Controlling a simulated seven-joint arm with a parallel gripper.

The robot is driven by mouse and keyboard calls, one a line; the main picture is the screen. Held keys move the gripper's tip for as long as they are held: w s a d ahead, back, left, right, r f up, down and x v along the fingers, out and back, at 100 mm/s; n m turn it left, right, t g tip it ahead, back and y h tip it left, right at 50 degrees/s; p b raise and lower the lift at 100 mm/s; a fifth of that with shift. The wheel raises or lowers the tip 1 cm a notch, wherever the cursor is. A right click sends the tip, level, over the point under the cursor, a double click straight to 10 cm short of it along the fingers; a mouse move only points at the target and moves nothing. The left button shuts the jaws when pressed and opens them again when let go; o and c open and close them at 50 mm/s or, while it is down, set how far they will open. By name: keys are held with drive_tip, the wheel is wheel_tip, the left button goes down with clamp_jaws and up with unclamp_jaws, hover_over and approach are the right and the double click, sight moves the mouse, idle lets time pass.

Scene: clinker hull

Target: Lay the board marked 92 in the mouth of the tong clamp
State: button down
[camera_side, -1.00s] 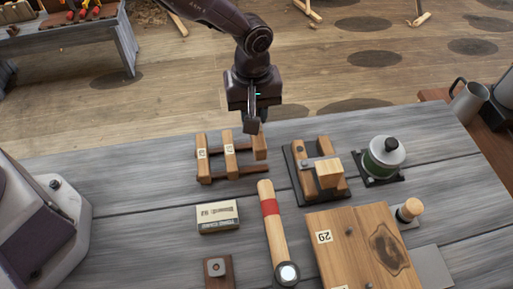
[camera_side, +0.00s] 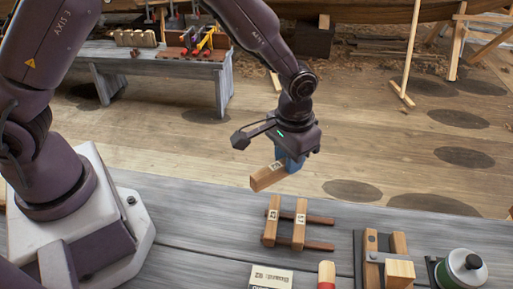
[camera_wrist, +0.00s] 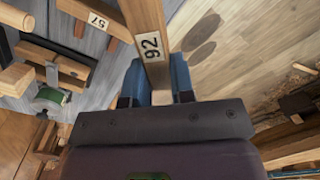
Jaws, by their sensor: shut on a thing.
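The board marked 92 (camera_wrist: 150,40) is held between the blue fingers of my gripper (camera_wrist: 156,85). In the side view the board (camera_side: 266,178) hangs in the air behind and above the rack, roughly level, its one end sticking out to the left of my gripper (camera_side: 290,164). The tong clamp (camera_side: 398,244), with wooden jaws on a dark base and a pale block at its front, stands on the bench to the right of the rack. Its lower part is cut off by the picture edge. In the wrist view the clamp (camera_wrist: 66,66) is at the left, partly seen.
The rack (camera_side: 318,220) holds two boards, one marked 57 (camera_side: 299,232). A green tin (camera_side: 460,270) stands right of the clamp. A small box (camera_side: 270,280) and a red-banded handle (camera_side: 326,272) lie in front. The bench's back edge passes below the held board.

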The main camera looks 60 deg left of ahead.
drive_tip(key=s+a+r, duration=0.3)
drive_tip(key=a+r, duration=0.4)
drive_tip(key=a, duration=0.6)
drive_tip(key=shift+a+r, duration=0.15)
drive_tip(key=shift+r, duration=0.25)
drive_tip(key=shift+s, duration=0.1)
